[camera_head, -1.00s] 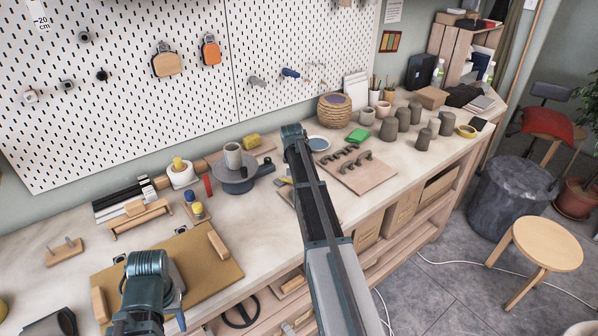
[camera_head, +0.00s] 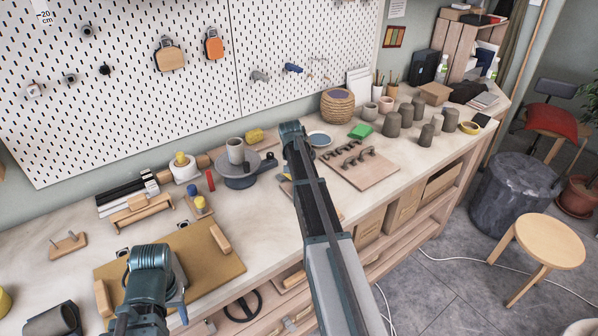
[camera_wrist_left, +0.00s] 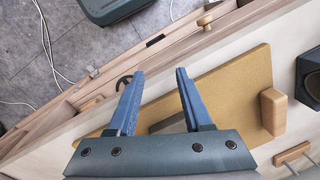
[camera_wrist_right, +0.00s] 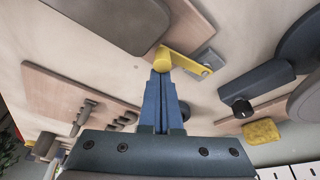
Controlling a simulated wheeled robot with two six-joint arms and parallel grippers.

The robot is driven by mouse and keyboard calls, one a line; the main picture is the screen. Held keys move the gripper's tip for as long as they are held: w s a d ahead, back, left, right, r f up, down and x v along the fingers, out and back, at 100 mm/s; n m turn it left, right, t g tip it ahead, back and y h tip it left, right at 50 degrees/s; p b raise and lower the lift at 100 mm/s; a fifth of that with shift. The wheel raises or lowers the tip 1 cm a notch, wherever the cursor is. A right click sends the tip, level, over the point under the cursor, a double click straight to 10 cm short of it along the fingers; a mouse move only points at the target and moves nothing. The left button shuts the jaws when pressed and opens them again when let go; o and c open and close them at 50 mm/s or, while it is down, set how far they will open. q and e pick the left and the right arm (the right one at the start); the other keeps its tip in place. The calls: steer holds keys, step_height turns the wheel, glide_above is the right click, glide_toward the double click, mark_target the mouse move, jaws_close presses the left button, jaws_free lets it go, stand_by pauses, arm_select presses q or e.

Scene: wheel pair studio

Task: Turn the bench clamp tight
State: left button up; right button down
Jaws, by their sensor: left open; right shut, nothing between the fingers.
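A yellow lever (camera_wrist_right: 186,61) on a small grey bracket (camera_wrist_right: 207,61) sits on the bench in the right wrist view. It looks like the clamp's handle, but I cannot be sure. My right gripper (camera_wrist_right: 160,73) is shut and empty, its tips right at the lever's rounded yellow end; I cannot tell whether they touch. In the head view my right arm mostly hides this spot. My left gripper (camera_wrist_left: 158,88) is open and empty above the tan board (camera_wrist_left: 238,80) near the bench's front edge. A dark handwheel (camera_head: 243,304) shows below the bench front.
A grey turntable (camera_head: 238,180) with a cup on it stands left of my right arm. A wooden board with dark handles (camera_head: 367,172) lies to its right. Several dark pots (camera_head: 392,124) stand farther right.

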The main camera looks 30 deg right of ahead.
steer(key=shift+w, duration=0.15)
steer(key=shift+w+a, duration=0.25)
steer(key=shift+w, duration=0.35)
steer(key=shift+d, duration=0.1)
steer(key=shift+w+d, duration=0.15)
steer(key=shift+w, duration=0.05)
arm_select(q)
steer(key=shift+w+d+f, duration=0.1)
steer(key=shift+d+f, duration=0.1)
steer(key=shift+d, duration=0.15)
arm_select(e)
steer(key=w+d, duration=0.2)
steer(key=shift+d+f, duration=0.2)
steer(key=shift+d, duration=0.2)
arm_select(q)
step_height(320, 180, up, 10)
steer(key=p, duration=0.9)
steer(key=shift+f, duration=0.2)
arm_select(e)
steer(key=v, duration=1)
arm_select(q)
steer(key=shift+d, duration=0.1)
